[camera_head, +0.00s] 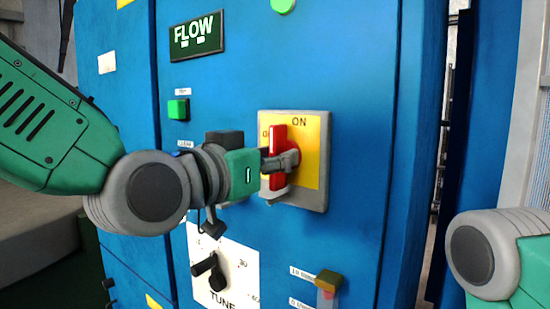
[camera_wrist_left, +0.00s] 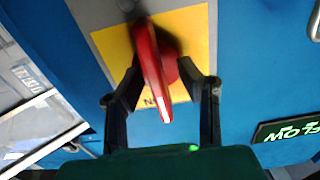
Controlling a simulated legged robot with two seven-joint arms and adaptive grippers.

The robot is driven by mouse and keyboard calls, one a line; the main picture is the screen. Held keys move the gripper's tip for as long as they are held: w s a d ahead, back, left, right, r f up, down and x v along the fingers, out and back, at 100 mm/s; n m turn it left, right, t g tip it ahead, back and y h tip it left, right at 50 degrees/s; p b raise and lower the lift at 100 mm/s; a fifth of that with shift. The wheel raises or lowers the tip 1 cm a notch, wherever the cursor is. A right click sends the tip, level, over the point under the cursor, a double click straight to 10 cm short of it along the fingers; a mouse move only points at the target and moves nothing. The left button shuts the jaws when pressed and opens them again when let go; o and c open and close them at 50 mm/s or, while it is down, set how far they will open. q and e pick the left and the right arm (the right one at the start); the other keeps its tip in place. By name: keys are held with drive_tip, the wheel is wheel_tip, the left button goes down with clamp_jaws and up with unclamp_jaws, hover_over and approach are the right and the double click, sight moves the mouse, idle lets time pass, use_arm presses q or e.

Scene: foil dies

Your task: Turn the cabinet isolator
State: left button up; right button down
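The cabinet isolator is a red handle (camera_head: 278,143) on a yellow plate (camera_head: 312,160) with a grey surround, on the blue cabinet front. The handle stands roughly upright in the head view, below and a little left of the "ON" label; the label at the left is partly hidden. My left gripper (camera_head: 283,177) is at the handle. In the left wrist view, the left gripper's fingers (camera_wrist_left: 163,90) are apart, one on each side of the red handle (camera_wrist_left: 152,65), with gaps showing. My right gripper is out of view; only part of that arm shows at the lower right.
A "FLOW" display (camera_head: 197,36) and a green button (camera_head: 178,109) are at the upper left. A black "TUNE" knob (camera_head: 212,272) is below my left wrist. A small yellowish-brown switch (camera_head: 328,279) sits below the isolator. The cabinet front right of the isolator is clear.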

use_arm(q)
drive_tip(key=shift+f, duration=0.1)
drive_tip(key=shift+s+a, duration=0.15)
drive_tip(key=shift+a, duration=0.05)
drive_tip(key=v, duration=1.1)
drive_tip(key=shift+s+a, duration=0.25)
